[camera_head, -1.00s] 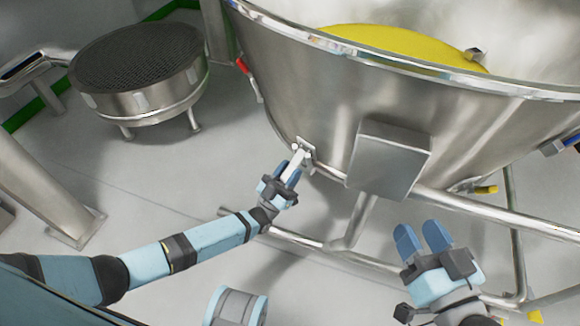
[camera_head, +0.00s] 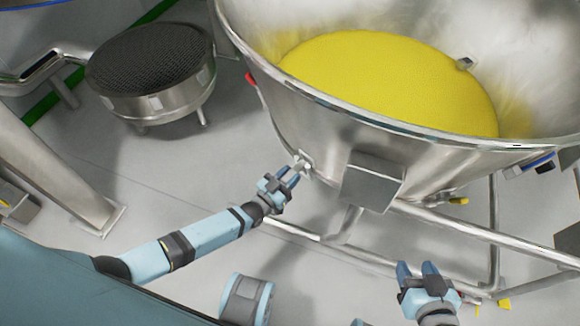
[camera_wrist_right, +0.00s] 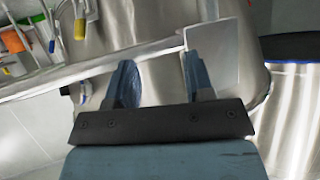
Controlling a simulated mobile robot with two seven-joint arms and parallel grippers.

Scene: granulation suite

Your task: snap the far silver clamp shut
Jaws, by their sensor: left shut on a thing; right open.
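The silver clamp (camera_head: 302,164) sits low on the outer wall of the big steel bowl (camera_head: 330,128). My left gripper (camera_head: 291,176) is shut on the silver clamp at its lever, which is mostly hidden between the blue fingers. Whether the clamp is latched is too small to tell. My right gripper (camera_head: 417,270) is open and empty, below and right of the grey steel box (camera_head: 373,181). In the right wrist view its two blue fingers (camera_wrist_right: 160,82) stand apart in front of the bowl and box.
The bowl holds yellow material (camera_head: 395,82) and rests on a tubular steel frame (camera_head: 470,230). A red handle (camera_head: 250,78), a blue handle (camera_head: 543,166) and a yellow-tipped handle (camera_head: 458,201) are around the bowl. A round mesh-topped stand (camera_head: 150,75) is at the upper left.

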